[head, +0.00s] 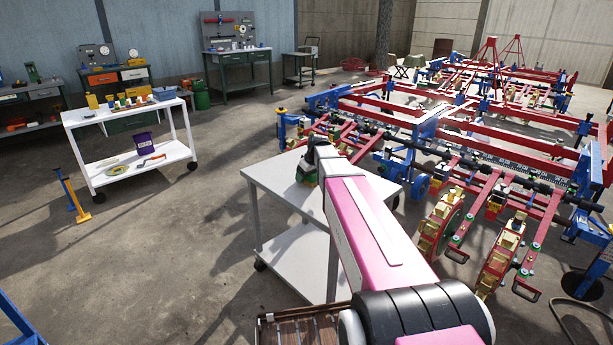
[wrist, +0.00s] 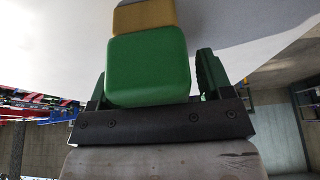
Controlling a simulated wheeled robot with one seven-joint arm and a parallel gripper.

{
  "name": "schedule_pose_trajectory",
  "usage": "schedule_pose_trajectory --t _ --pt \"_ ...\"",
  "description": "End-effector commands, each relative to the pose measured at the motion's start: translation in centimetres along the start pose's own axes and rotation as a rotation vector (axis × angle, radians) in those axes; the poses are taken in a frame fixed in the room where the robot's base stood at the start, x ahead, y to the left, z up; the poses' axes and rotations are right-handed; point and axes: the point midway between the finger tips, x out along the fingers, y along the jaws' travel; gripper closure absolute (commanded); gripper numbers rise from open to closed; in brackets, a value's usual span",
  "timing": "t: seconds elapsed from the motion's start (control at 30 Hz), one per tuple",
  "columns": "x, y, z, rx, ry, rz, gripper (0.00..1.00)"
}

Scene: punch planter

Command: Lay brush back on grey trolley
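The grey trolley (head: 281,184) stands in the middle of the head view, with a flat top and a lower shelf. My gripper (head: 307,174) is over its top, largely covered by my arm. In the wrist view a block-like thing, probably the brush, has a green end (wrist: 147,68) and a tan part (wrist: 145,16) beyond it. It lies in front of my gripper (wrist: 155,85), whose right finger shows beside it with a narrow gap. The left finger is mostly hidden behind the green end. I cannot tell whether the fingers grip it or whether it touches the trolley.
A white cart (head: 127,112) with small pots and tools stands at left. A large red and blue farm machine (head: 470,150) fills the right, close beside the trolley. A blue and yellow stand (head: 72,195) is at far left. The floor between the carts is clear.

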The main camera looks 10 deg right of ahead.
Motion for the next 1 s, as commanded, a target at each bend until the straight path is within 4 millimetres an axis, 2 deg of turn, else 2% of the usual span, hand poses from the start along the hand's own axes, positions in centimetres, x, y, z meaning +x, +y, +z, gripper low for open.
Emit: schedule_pose_trajectory --t 0.3,0.43,0.8,1.0 --pt "-0.1 0.0 -0.1 0.000 0.000 0.000 0.27" --pt "-1.1 0.0 -0.1 0.000 0.001 0.001 0.27" --pt "-7.7 0.0 0.0 0.000 0.001 0.001 0.27" --pt "-10.6 0.0 -0.1 0.000 0.001 0.001 0.27"
